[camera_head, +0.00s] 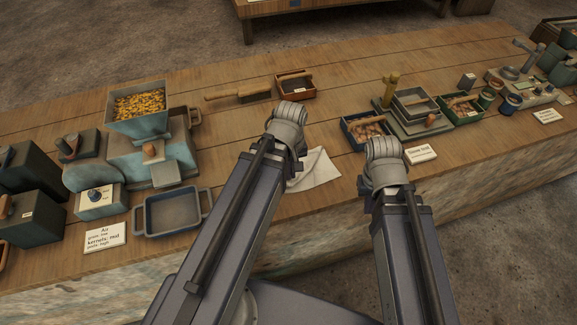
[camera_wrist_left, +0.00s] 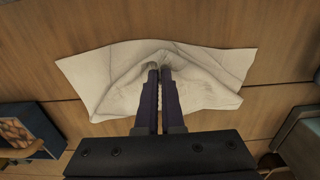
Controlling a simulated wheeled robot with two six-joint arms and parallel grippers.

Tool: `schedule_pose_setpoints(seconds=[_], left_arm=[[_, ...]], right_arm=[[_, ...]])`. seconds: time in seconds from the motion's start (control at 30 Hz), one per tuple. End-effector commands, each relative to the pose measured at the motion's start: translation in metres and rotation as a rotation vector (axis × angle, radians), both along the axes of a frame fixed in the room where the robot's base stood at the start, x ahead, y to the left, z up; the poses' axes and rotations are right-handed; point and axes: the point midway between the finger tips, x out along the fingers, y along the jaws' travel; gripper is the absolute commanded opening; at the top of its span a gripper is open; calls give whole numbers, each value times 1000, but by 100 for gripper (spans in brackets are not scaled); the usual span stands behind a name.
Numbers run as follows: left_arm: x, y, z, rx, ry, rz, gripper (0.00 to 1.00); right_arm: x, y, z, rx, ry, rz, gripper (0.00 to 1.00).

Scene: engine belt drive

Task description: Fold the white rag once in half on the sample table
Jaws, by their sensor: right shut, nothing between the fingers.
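The white rag (camera_head: 317,172) lies on the wooden sample table, partly hidden behind my left arm in the head view. The left wrist view shows the rag (camera_wrist_left: 105,80) spread and wrinkled, with its cloth bunched into a raised ridge at my left gripper (camera_wrist_left: 160,70). The left fingers are close together, with cloth pinched at their tips. In the head view the left fingers are hidden below the wrist. My right arm is to the right of the rag; its wrist shows, but its fingers are hidden beneath it.
A blue-grey tray (camera_head: 147,222) and a hopper of yellow kernels (camera_head: 139,122) stand to the left. A brush (camera_head: 238,92) and a small brown box (camera_head: 296,88) lie behind. A dark blue box (camera_head: 349,132) stands close to the right wrist. The table's front edge is near the rag.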

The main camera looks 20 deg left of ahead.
Motion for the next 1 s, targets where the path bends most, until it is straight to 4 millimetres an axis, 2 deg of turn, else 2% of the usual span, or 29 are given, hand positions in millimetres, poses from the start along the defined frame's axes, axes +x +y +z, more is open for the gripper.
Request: schedule_pose_setpoints(seconds=[0.23, 0.3, 1.0], left_arm=[[0, 0, 0, 0, 0, 0, 0], [0, 0, 0, 0, 0, 0, 9], [0, 0, 0, 0, 0, -1, 62]], right_arm=[[0, 0, 0, 0, 0, 0, 0], [0, 0, 0, 0, 0, 0, 0], [0, 0, 0, 0, 0, 0, 0]])
